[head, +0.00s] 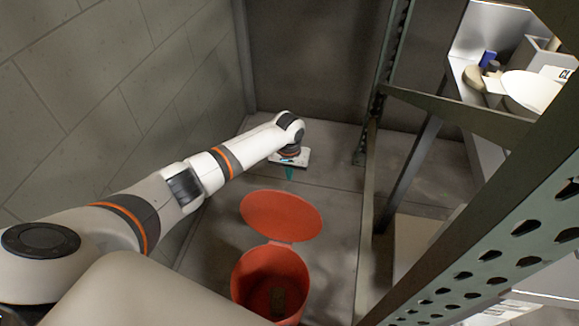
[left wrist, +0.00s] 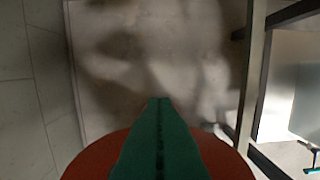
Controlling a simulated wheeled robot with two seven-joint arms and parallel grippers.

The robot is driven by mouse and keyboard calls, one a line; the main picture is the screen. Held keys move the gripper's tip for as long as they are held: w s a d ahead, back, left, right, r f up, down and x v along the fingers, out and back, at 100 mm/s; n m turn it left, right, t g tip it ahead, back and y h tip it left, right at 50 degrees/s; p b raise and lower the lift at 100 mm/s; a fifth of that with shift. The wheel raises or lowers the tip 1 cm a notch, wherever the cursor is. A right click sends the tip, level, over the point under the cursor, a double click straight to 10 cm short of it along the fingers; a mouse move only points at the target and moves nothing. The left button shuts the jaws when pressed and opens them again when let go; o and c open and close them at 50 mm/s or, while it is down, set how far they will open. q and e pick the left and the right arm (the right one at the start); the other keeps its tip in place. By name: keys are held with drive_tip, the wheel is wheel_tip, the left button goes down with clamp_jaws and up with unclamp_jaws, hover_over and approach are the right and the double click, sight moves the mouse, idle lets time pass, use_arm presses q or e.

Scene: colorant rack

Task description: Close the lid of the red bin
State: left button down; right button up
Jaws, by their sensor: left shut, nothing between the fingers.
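The red bin (head: 242,268) stands on the floor at the bottom middle of the head view, with its mouth open and a small dark brownish thing inside. Its round red lid (head: 281,215) is swung open on the far side of the bin, joined near the rim. My left gripper (head: 289,175) is beyond the lid in the head view, pointing down, with its teal fingers shut and empty. In the left wrist view the shut green fingers (left wrist: 159,105) stand in front of the red lid (left wrist: 92,160), hiding its middle. I cannot tell whether they touch it. My right gripper is not in view.
A grey block wall (head: 130,100) runs along the left. A green-grey metal rack (head: 500,260) with perforated posts fills the right, holding white items (head: 530,90) on a shelf. Bare floor (head: 335,170) lies around and beyond the lid, between wall and rack.

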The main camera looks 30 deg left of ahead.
use_arm(q)
drive_tip(key=shift+s+d+f+p, duration=0.1)
drive_tip(key=shift+s+d+f, duration=0.05)
drive_tip(key=shift+s, duration=0.45)
drive_tip(key=shift+s+d+f+p, duration=0.1)
drive_tip(key=shift+s+d+f, duration=0.05)
drive_tip(key=shift+s, duration=0.5)
drive_tip(key=shift+s+d+f+p, duration=0.1)
drive_tip(key=shift+s+d+f, duration=0.05)
drive_tip(key=shift+s, duration=0.45)
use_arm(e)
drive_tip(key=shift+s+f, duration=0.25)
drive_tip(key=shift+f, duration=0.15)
